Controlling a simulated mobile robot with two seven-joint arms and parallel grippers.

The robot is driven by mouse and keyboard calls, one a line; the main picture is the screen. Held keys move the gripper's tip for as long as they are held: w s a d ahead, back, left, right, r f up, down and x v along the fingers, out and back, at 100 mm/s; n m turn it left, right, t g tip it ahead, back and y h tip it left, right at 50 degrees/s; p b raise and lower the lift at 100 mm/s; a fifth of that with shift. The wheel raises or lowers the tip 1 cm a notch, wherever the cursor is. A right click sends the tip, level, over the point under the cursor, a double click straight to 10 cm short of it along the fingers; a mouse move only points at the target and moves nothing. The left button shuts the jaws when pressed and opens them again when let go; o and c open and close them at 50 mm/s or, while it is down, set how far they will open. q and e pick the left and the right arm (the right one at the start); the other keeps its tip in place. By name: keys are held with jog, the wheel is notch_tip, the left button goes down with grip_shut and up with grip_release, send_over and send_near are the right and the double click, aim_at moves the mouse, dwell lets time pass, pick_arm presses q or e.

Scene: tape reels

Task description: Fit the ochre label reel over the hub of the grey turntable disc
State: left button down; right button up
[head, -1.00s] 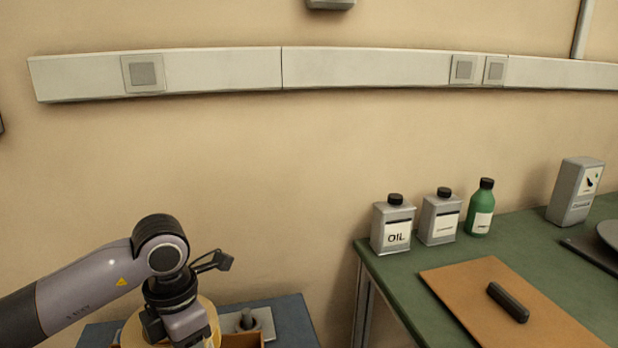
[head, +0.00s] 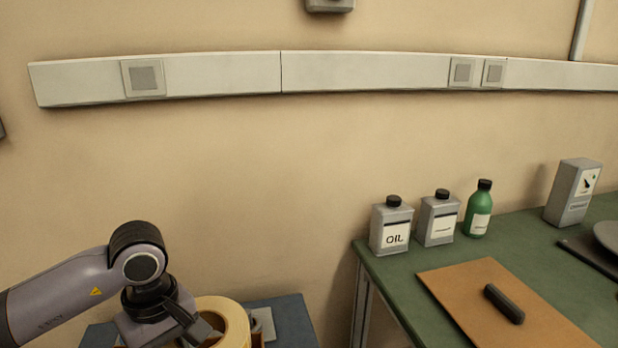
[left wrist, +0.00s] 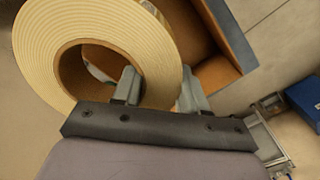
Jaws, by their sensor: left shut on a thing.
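The ochre label reel (head: 238,318) is at the lower left in the head view, partly behind my left gripper (head: 190,325). In the left wrist view the reel (left wrist: 85,38) is pale and wound, with a brown core around its hole. My left gripper (left wrist: 158,88) is shut on its wall, one finger inside the hole and the other outside. A grey round disc (head: 608,236), perhaps the turntable disc, is cut off by the right edge of the head view. No hub shows on it. My right gripper is in neither view.
A blue-grey table top (head: 288,318) lies under the reel, with a grey plate (head: 265,322) partly hidden. The green bench (head: 385,280) bears an oil can (head: 391,232), another can, a green bottle (head: 478,212) and a brown mat (head: 460,285).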

aim_at(226, 315)
pick_arm(q)
jog(key=m, duration=0.4)
jog(key=shift+s+a+r, duration=0.25)
jog(key=shift+a, duration=0.05)
jog(key=m, duration=0.3)
jog(key=m+p, duration=0.1)
jog(key=m, duration=0.1)
jog(key=shift+s+a+r+m, duration=0.15)
jog(key=shift+s+a+m, duration=0.1)
jog(key=shift+s+m, duration=0.05)
